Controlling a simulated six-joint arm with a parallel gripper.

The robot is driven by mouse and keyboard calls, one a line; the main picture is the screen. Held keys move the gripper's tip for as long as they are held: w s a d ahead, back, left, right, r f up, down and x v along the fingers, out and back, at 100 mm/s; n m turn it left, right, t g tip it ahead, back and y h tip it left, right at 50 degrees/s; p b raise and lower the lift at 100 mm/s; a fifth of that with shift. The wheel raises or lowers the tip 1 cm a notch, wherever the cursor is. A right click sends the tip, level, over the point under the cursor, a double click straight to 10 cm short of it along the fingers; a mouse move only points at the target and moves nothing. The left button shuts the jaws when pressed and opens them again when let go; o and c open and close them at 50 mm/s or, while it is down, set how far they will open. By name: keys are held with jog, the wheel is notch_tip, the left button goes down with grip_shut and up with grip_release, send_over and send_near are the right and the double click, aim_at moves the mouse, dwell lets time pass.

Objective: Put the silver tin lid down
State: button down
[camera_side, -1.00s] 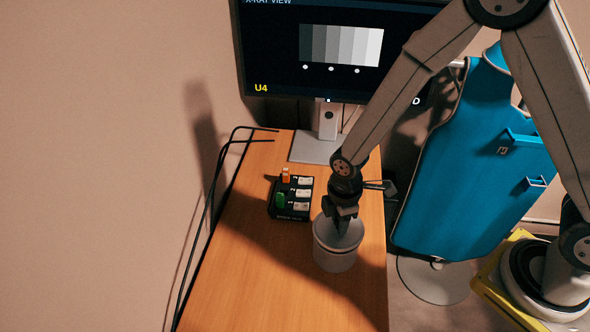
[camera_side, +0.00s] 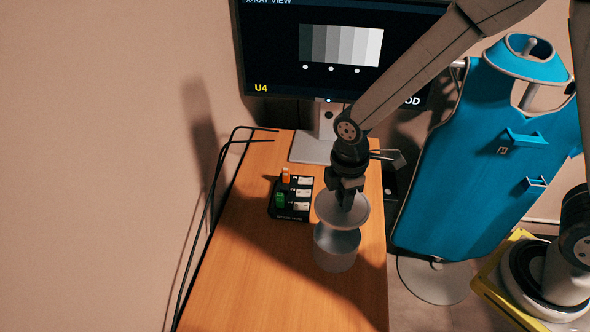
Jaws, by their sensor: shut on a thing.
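The silver tin lid (camera_side: 327,212) is a round grey disc held under my gripper (camera_side: 345,203) in the side view. My gripper is shut on the lid, gripping it at its middle. The lid is raised clear above the tin (camera_side: 335,258), a grey cylinder standing on the wooden table. The tin's mouth shows below the lid, and its back rim is partly hidden by the lid. The fingertips' exact contact with the lid is too small to make out.
A black holder (camera_side: 291,214) with a green piece, an orange piece and white labels sits left of the tin. A monitor (camera_side: 340,50) stands behind on the wooden table (camera_side: 240,270). Black cables run along the left edge. A blue apron (camera_side: 480,160) hangs at right. The table's front left is clear.

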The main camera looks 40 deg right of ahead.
dwell(0.4)
jog(key=a+f, duration=0.5)
jog(key=a, duration=0.6)
send_over(246, 251)
jog(key=shift+m, duration=0.3)
jog(key=shift+s+f, duration=0.2)
jog(key=shift+f, duration=4.4)
jog(key=shift+w+f, duration=0.1)
jog(key=shift+f, duration=0.05)
jog(key=shift+w+f, duration=0.1)
jog(key=shift+f, duration=1.5)
jog(key=shift+f, duration=0.15)
